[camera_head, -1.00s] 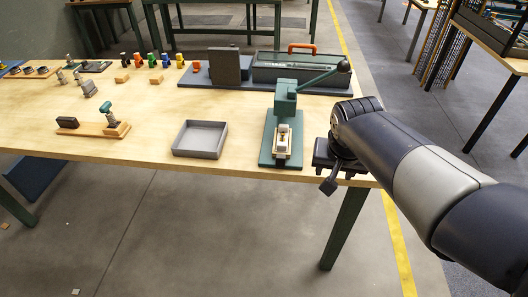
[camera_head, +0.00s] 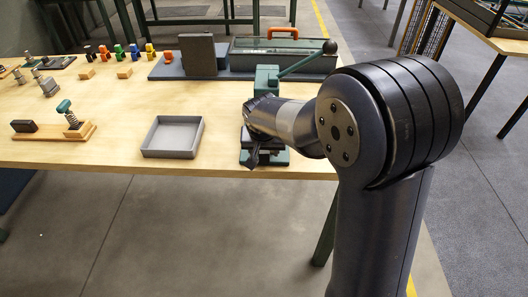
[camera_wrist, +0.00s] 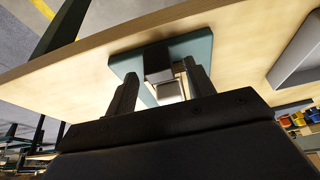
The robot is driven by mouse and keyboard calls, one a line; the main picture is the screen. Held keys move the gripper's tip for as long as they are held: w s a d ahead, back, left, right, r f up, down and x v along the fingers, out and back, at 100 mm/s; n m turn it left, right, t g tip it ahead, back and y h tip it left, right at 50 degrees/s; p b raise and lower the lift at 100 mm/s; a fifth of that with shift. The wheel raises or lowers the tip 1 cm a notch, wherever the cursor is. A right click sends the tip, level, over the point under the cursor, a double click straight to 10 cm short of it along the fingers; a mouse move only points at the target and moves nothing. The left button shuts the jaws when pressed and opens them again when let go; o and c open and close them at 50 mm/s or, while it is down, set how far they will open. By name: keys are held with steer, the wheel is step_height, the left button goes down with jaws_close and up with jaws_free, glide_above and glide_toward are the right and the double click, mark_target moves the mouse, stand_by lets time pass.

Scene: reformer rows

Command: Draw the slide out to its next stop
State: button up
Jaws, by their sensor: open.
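The green press (camera_head: 266,80) stands at the right end of the workbench, with its lever slanting up to the right. Its green base plate (camera_head: 280,157) is mostly covered by my gripper and wrist in the head view. In the wrist view the base plate (camera_wrist: 197,48) shows beyond my fingers, with a dark block (camera_wrist: 157,60) on it. My gripper (camera_wrist: 160,72) is open, one finger on each side of the dark block. I cannot tell whether they touch it.
A grey open tray (camera_head: 172,137) stands left of the press. A wooden fixture with a green knob (camera_head: 64,106) is further left. Behind are a grey upright block (camera_head: 198,55) and a green toolbox (camera_head: 285,55) with an orange handle. Bare tabletop lies between tray and press.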

steer(key=shift+x, duration=1.1)
steer(key=shift+c, duration=0.5)
jaws_close()
